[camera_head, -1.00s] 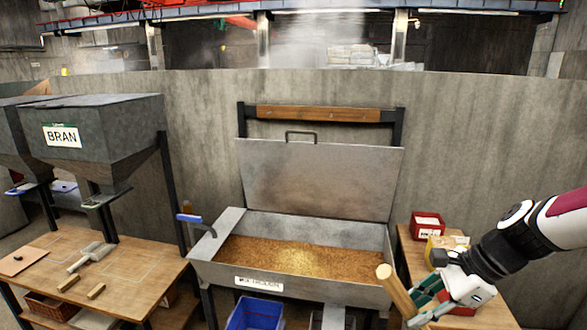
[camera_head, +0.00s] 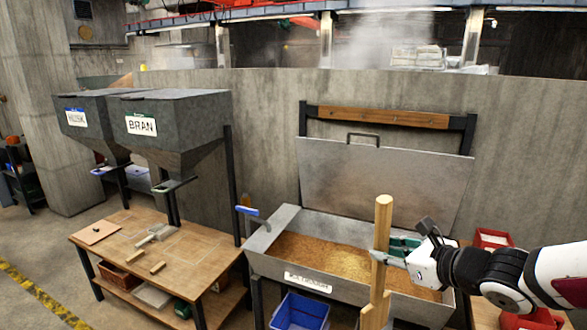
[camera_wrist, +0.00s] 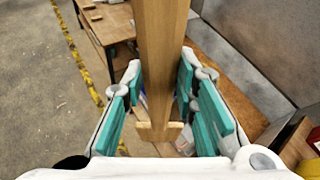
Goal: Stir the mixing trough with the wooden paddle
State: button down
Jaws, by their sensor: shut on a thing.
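The wooden paddle (camera_head: 383,222) stands nearly upright at the front right of the trough in the head view. Its lower end is wider and overlaps the trough's front in the picture; I cannot tell whether it touches. My gripper (camera_head: 385,256) is shut on the paddle's shaft, reaching in from the right. In the wrist view the paddle (camera_wrist: 161,50) runs between the teal finger pads of my gripper (camera_wrist: 158,95). The mixing trough (camera_head: 350,287) is grey metal, holds brown grain (camera_head: 325,254), and has its lid (camera_head: 380,180) raised behind it.
A wooden table (camera_head: 200,270) with small tools stands left of the trough, below the BRAN hopper (camera_head: 170,125). A blue-handled lever (camera_head: 248,211) is at the trough's left end. A blue bin (camera_head: 300,312) sits below, red boxes (camera_head: 493,238) at right.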

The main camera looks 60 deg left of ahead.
jog(key=shift+m+t+y, duration=0.5)
jog(key=shift+m+t, duration=0.1)
jog(key=shift+t, duration=0.2)
jog(key=shift+s+a+r, duration=0.1)
jog(key=shift+a+r, duration=0.2)
jog(key=shift+a, duration=0.4)
jog(key=shift+a+r, duration=0.25)
jog(key=shift+a, duration=0.4)
jog(key=shift+s+a+r, duration=0.1)
jog(key=shift+a+r, duration=0.2)
jog(key=shift+a, duration=0.4)
